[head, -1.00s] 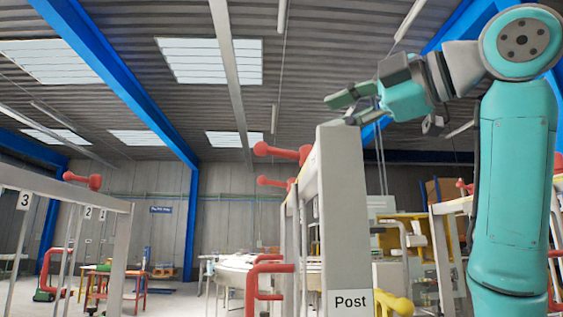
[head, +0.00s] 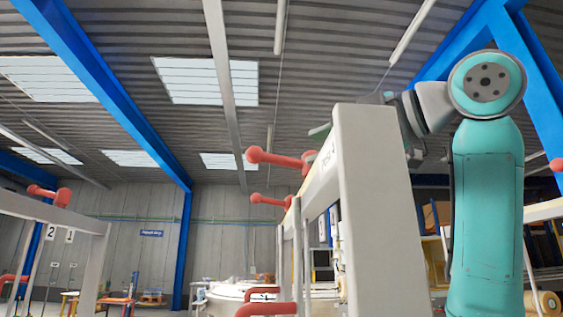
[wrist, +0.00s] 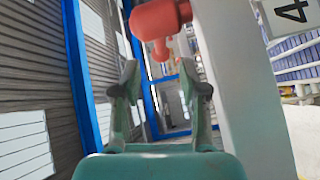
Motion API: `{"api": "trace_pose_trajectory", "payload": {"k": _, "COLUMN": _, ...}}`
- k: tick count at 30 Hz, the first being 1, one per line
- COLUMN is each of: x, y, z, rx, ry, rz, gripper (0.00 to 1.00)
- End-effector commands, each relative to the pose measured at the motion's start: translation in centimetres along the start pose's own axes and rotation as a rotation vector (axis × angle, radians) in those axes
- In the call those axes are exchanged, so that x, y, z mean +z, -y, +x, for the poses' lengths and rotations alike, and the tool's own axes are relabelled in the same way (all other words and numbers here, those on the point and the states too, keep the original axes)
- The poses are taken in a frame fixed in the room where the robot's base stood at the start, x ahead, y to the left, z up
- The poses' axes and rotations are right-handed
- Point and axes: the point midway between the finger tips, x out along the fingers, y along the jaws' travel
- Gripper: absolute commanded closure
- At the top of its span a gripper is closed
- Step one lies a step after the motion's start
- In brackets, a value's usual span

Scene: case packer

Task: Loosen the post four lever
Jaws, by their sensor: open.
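A red lever (wrist: 158,20) sticks out beside a grey beam in the wrist view, near a plate with the number 4 (wrist: 289,10). My gripper (wrist: 160,85) is open and empty, its two green fingers apart. The lever lies beyond the fingertips, near the top of the picture, and is not between them. In the head view two red levers, an upper one (head: 280,159) and a lower one (head: 269,199), stick out to the left of the frame. There my gripper is mostly hidden behind the post, with only a green fingertip (head: 319,130) showing.
The large grey post (head: 380,210) stands close in front, between the head camera and my gripper. Another grey frame (head: 60,212) with a red lever (head: 49,195) and plates 2 and 1 stands at the left. A red handle (head: 266,310) is low in the middle.

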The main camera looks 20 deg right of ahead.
Motion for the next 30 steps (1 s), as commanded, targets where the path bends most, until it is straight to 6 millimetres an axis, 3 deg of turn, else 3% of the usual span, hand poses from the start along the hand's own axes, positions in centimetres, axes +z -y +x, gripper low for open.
{"api": "trace_pose_trajectory", "payload": {"k": 9, "x": -0.1, "y": 0.1, "z": 5.7, "rx": -0.003, "ry": -0.004, "rz": 0.003, "gripper": 0.57}}
{"api": "trace_pose_trajectory", "payload": {"k": 15, "x": -0.1, "y": 0.1, "z": 8.1, "rx": -0.002, "ry": -0.002, "rz": 0.002, "gripper": 0.57}}
{"api": "trace_pose_trajectory", "payload": {"k": 28, "x": 0.0, "y": 0.1, "z": 9.0, "rx": 0.000, "ry": 0.000, "rz": 0.000, "gripper": 0.57}}
{"api": "trace_pose_trajectory", "payload": {"k": 29, "x": 0.0, "y": 0.1, "z": 9.0, "rx": 0.000, "ry": 0.000, "rz": 0.000, "gripper": 0.59}}
{"api": "trace_pose_trajectory", "payload": {"k": 30, "x": 0.0, "y": 0.1, "z": 9.0, "rx": 0.000, "ry": 0.000, "rz": 0.000, "gripper": 0.69}}
